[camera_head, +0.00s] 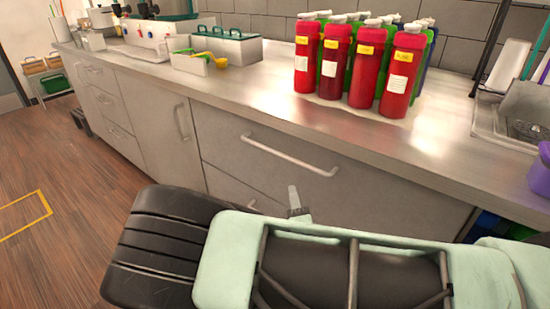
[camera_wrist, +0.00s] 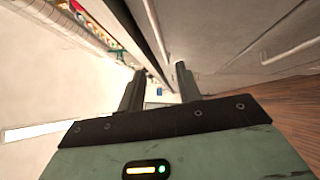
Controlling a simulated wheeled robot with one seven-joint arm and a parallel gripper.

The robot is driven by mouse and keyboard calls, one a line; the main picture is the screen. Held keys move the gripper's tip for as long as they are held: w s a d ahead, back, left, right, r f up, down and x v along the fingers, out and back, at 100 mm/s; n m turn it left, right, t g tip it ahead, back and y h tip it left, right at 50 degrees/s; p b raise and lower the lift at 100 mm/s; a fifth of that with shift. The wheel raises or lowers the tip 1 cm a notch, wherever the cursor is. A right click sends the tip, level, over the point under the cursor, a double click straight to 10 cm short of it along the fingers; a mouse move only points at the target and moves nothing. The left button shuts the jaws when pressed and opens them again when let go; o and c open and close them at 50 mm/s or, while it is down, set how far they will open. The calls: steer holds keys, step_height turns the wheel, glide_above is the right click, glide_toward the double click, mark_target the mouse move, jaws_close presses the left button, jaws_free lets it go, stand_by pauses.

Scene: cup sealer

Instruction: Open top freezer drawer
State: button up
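The top drawer (camera_head: 330,190), in the grey counter front below the red bottles, looks closed. Its long metal bar handle (camera_head: 290,157) is clear of my gripper. A grey bar handle also shows at the right of the wrist view (camera_wrist: 293,42); I cannot tell which drawer it belongs to. My gripper (camera_wrist: 160,76) is open, with its two fingers apart and nothing between them. In the head view a fingertip (camera_head: 297,203) shows below the top handle, in front of the drawers. The rest of the gripper is hidden behind my arm.
A lower drawer (camera_head: 235,192) sits under the top one, its handle partly hidden by my arm. Red bottles (camera_head: 370,68) stand on the steel countertop (camera_head: 265,100). A cabinet door (camera_head: 158,130) is to the left. Wooden floor (camera_head: 70,200) is clear at left.

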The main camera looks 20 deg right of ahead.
mark_target(284, 155)
steer(key=w, duration=0.5)
steer(key=w+d+r+p, duration=0.1)
steer(key=w, duration=0.4)
steer(key=w+d+r+p, duration=0.1)
steer(key=w, duration=0.5)
steer(key=shift+d+r, duration=0.1)
steer(key=shift+d, duration=0.15)
jaws_close()
